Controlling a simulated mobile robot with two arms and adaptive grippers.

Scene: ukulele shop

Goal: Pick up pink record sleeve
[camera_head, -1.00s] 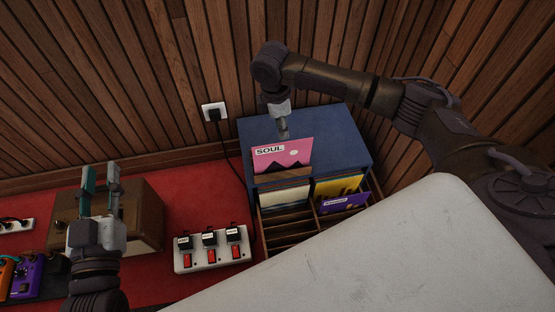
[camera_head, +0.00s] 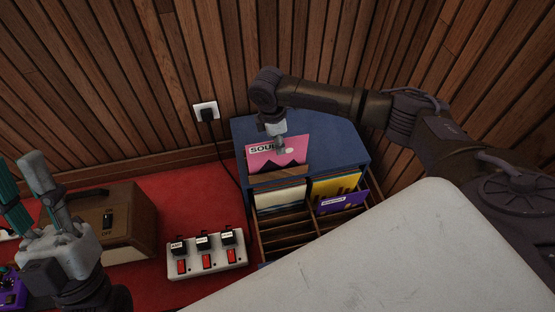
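The pink record sleeve (camera_head: 258,163), with a "SOUL" label and a dark mountain shape, stands upright in the back row of the blue record rack (camera_head: 335,138). My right gripper (camera_head: 280,149) points down at the sleeve's upper part. A grey finger overlaps the sleeve's front and covers the end of its label. The other finger is hidden, so whether it grips the sleeve does not show. My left gripper (camera_head: 17,170) is open and empty at the lower left, its fingers apart, far from the sleeve.
A cream sleeve (camera_head: 280,199), a yellow sleeve (camera_head: 337,184) and a purple sleeve (camera_head: 343,203) stand in other rack slots. A switch box (camera_head: 207,262) and a brown amplifier (camera_head: 130,215) sit on the red surface. The wood-panelled wall is close behind.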

